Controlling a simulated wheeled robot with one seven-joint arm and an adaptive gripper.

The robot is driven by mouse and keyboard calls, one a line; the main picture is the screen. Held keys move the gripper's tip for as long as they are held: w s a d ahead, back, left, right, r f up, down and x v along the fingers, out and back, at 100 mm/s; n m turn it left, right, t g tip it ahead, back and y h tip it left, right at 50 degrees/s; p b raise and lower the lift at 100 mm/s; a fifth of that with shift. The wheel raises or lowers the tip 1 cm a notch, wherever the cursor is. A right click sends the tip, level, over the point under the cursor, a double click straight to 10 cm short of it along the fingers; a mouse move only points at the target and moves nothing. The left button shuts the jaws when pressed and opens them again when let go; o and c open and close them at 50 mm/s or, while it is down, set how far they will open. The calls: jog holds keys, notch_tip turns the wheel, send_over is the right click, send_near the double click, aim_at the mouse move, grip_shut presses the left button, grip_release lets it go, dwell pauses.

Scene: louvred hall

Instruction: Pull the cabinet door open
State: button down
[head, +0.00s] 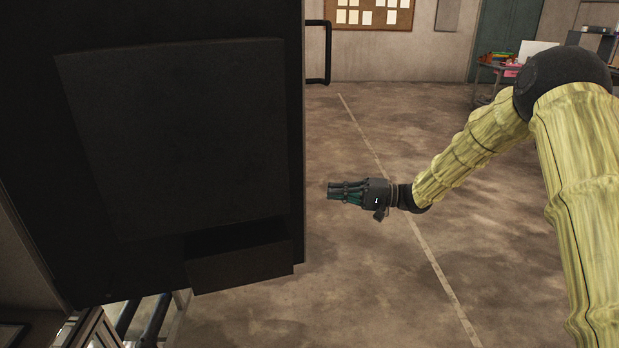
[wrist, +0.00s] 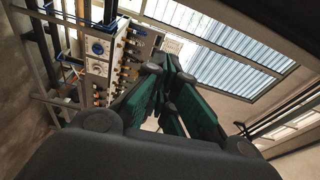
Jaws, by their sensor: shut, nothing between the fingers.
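A large dark panel, which looks like the inner face of the cabinet door (head: 170,150), fills the left of the head view. It has a raised inset and a box-like ledge (head: 240,262) low on it. A black bar handle (head: 328,52) sticks out past its upper right edge, on the far side. My gripper (head: 331,191) is to the right of the panel's edge and below the handle, apart from both in the picture. Its fingers point left, are shut and hold nothing. In the wrist view its dark teal fingers (wrist: 156,68) come together. The cabinet body is not clearly seen.
Open brown floor (head: 380,270) with a pale line lies around my gripper. A cluttered table (head: 490,72) and a pinboard (head: 368,14) are at the back. The wrist view shows a rack with a gauge panel (wrist: 98,48) and louvred windows (wrist: 215,45).

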notch_tip(320, 180, up, 4)
jog(key=d+g, duration=0.1)
jog(key=g, duration=0.1)
jog(key=s+a+p, duration=0.3)
jog(key=a+p, duration=0.3)
jog(key=a, duration=0.2)
jog(key=shift+a+r+n, duration=0.2)
jog(key=shift+a+n, duration=0.1)
jog(key=shift+a, duration=0.1)
jog(key=shift+s, duration=0.15)
